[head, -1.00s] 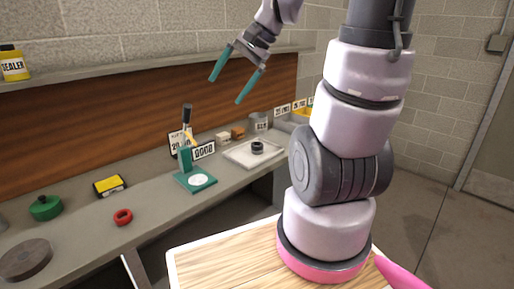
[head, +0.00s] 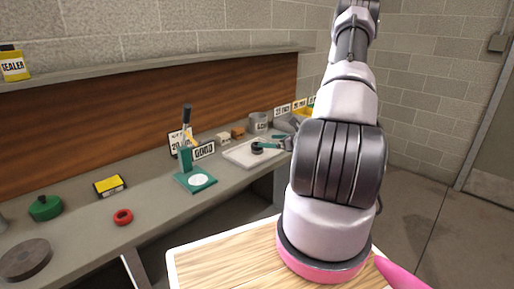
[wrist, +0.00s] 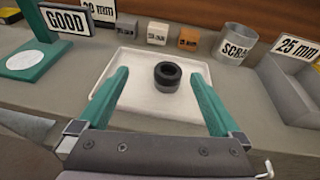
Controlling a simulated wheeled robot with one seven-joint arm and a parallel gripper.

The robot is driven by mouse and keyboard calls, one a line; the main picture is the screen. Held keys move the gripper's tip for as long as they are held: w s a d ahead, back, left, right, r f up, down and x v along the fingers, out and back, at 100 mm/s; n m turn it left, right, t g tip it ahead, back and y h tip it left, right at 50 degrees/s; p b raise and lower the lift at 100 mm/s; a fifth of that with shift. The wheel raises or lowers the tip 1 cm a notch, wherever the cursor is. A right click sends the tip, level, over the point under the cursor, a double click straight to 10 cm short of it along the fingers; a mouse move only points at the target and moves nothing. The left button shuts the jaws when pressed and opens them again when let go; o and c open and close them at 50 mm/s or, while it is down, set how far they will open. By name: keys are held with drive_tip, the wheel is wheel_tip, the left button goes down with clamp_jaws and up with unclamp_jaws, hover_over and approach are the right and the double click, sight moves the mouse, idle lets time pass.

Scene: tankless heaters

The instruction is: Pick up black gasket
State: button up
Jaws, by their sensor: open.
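The black gasket (wrist: 168,76) is a thick black ring lying flat on a white tray (wrist: 137,107) in the wrist view. In the head view the gasket (head: 257,147) is partly covered by a green finger. My gripper (wrist: 160,88) is open, with one green finger on each side of the gasket and gaps between. The fingers do not visibly touch it. In the head view my gripper (head: 270,141) is low over the tray (head: 243,156), and my arm hides part of it.
A green press (head: 190,166) and a GOOD sign (wrist: 66,21) stand left of the tray. Small white and orange blocks (wrist: 189,38) and a SCRAP can (wrist: 236,43) stand behind it. A grey bin (wrist: 288,87) marked 25 mm is at right. A red ring (head: 123,216) lies further left.

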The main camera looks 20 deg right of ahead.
drive_tip(key=d+f, duration=0.1)
drive_tip(key=f+m+h, duration=0.1)
drive_tip(key=shift+s+d+f+t, duration=0.1)
drive_tip(key=shift+d+f+t, duration=0.2)
drive_tip(key=shift+d+f, duration=0.1)
drive_tip(key=x, duration=0.4)
drive_tip(key=shift+w+f, duration=0.15)
drive_tip(key=shift+w, duration=0.15)
drive_tip(key=shift+x, duration=2.95)
drive_tip(key=shift+a, duration=0.2)
drive_tip(key=c, duration=1.5)
wheel_tip(320, 180, up, 10)
drive_tip(key=shift+r, duration=0.2)
drive_tip(key=shift+d+r, duration=0.1)
drive_tip(key=shift+d, duration=0.1)
drive_tip(key=shift+f, duration=3)
